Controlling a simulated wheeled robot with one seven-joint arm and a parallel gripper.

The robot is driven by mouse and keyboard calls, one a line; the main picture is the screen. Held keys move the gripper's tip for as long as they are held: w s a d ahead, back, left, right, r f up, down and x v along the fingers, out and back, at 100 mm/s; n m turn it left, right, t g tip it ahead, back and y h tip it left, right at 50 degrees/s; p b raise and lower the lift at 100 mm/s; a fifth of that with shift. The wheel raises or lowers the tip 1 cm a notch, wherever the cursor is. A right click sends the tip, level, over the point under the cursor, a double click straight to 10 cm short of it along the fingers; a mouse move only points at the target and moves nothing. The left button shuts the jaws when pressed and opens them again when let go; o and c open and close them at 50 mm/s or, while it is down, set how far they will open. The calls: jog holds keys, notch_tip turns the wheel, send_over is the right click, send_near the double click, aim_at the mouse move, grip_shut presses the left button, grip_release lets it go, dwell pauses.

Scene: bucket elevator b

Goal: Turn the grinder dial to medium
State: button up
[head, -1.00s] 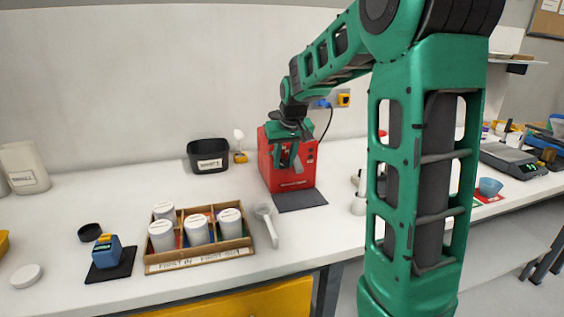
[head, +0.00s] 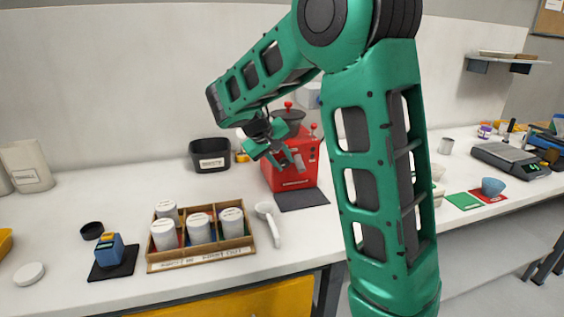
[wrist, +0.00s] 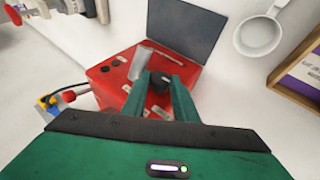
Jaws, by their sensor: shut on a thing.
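The red grinder (head: 290,180) stands on the bench near the wall, its dark lid at the top. My gripper (head: 294,160) is at its front face in the head view. In the wrist view the grinder's red face (wrist: 116,80) carries a black dial (wrist: 160,81) with small pale labels around it. The two green fingers of my gripper (wrist: 161,88) stand on either side of the dial and are shut on it. The fingers cover parts of the face, and I cannot read the labels or the dial's setting.
A dark mat (head: 301,199) lies in front of the grinder. A white scoop (head: 268,220) and a wooden rack (head: 202,245) of several white-lidded jars are to the left. A black bin (head: 209,155) stands behind. A scale (head: 505,157) is far right.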

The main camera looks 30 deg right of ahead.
jog(key=h, duration=0.3)
jog(key=a+n+h, duration=0.1)
jog(key=shift+w+f+g+h, duration=0.15)
jog(key=shift+f+g+h, duration=0.15)
jog(key=shift+f+g, duration=0.1)
dwell(0.4)
jog(key=o, duration=0.7)
jog(key=shift+o, duration=0.2)
jog(key=shift+d, duration=0.1)
jog(key=v, duration=1)
jog(key=shift+a, duration=0.5)
jog(key=shift+d+f, duration=0.1)
